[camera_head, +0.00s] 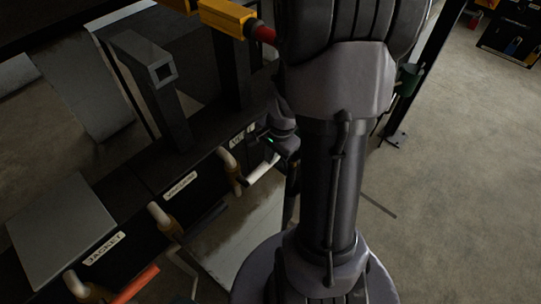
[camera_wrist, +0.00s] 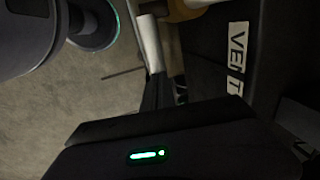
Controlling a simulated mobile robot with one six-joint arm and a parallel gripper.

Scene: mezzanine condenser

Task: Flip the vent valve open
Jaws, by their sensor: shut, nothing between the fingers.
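Two similar valves sit further left along the beam: one with a pale lever (camera_head: 181,261), one with an orange lever (camera_head: 138,284) near the JACKET label (camera_head: 104,248). A dark upright post (camera_head: 153,88) rises behind the beam. Floor (camera_head: 455,150) is open at right.

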